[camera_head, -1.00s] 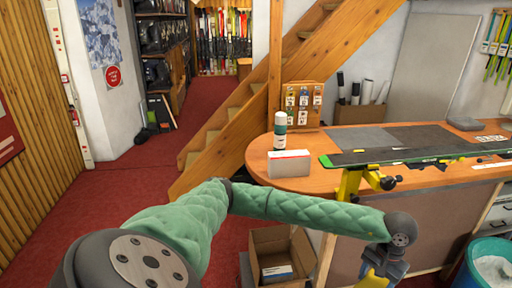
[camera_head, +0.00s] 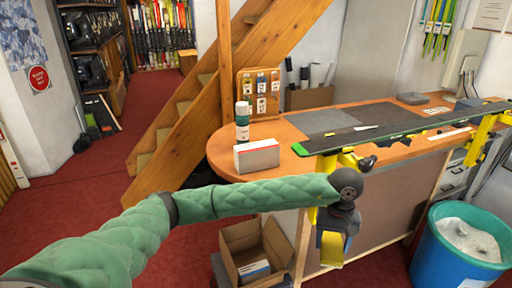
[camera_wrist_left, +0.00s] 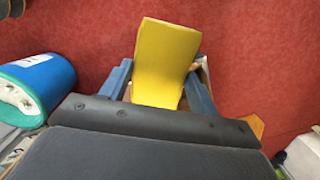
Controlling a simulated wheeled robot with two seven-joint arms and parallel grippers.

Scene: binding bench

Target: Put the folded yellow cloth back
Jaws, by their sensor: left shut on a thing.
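The folded yellow cloth (camera_wrist_left: 165,60) is held between the two blue fingers of my left gripper (camera_wrist_left: 160,85) in the left wrist view. In the head view the left gripper (camera_head: 331,243) hangs in front of the bench, with part of the yellow cloth (camera_head: 331,251) showing at its jaws. The gripper is shut on the cloth, below the level of the bench top (camera_head: 265,130). Red floor lies behind the cloth in the wrist view. My right gripper is not in view.
A ski lies across yellow vises (camera_head: 340,160) on the bench. An open cardboard box (camera_head: 238,240) is on the floor left of the gripper; a blue bin (camera_head: 430,255) stands to the right.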

